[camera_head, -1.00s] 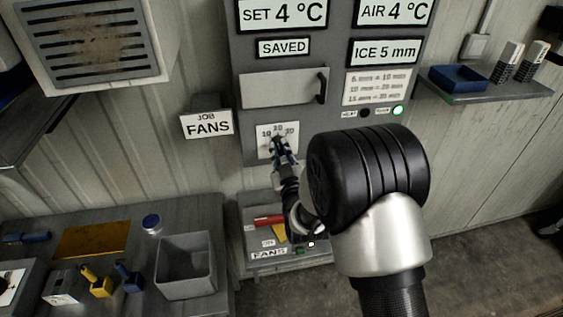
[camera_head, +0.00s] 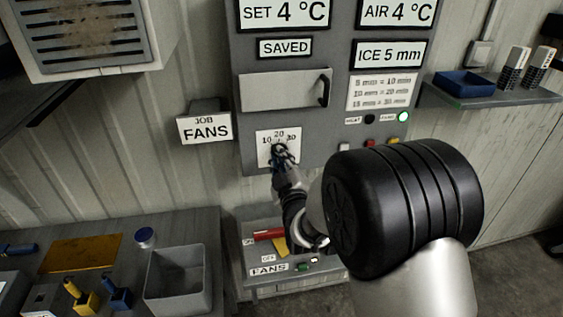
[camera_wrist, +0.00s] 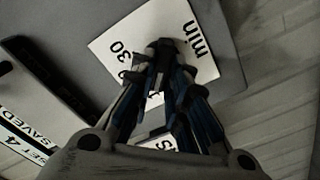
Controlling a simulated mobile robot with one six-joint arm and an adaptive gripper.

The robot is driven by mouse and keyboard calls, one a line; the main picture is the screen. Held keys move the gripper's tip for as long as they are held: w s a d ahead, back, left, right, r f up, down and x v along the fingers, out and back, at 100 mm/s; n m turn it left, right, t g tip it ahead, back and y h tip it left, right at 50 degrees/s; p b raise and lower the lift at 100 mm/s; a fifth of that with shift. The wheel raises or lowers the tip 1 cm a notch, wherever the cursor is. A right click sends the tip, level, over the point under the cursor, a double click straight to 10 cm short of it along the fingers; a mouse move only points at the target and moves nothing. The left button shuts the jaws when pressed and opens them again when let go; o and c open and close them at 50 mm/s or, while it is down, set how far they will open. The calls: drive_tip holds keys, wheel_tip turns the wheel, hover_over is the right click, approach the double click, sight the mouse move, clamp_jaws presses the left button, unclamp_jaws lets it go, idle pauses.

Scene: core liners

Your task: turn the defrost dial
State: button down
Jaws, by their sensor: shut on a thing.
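The defrost dial's white plate (camera_head: 266,150) is on the lower left of the grey control panel (camera_head: 290,108) and carries the marks 10, 20 and 30. My gripper (camera_head: 281,155) is at the middle of this plate, shut on the dial's knob, which its fingers mostly hide. In the wrist view the fingertips (camera_wrist: 163,48) close together over the tilted plate (camera_wrist: 118,40), where "30" and "min" can be read. I cannot tell which mark the knob points to.
Panel signs read SET 4 °C, AIR 4 °C, SAVED and ICE 5 mm (camera_head: 388,54). A chart (camera_head: 382,92) pairs 5, 10 and 15 mm with 10, 20 and 30 min. A green lamp (camera_head: 403,117) is lit.

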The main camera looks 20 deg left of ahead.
drive_tip(key=c, duration=1.6)
unclamp_jaws()
drive_tip(key=shift+o, duration=0.2)
drive_tip(key=v, duration=1.2)
drive_tip(key=shift+w+d, duration=0.1)
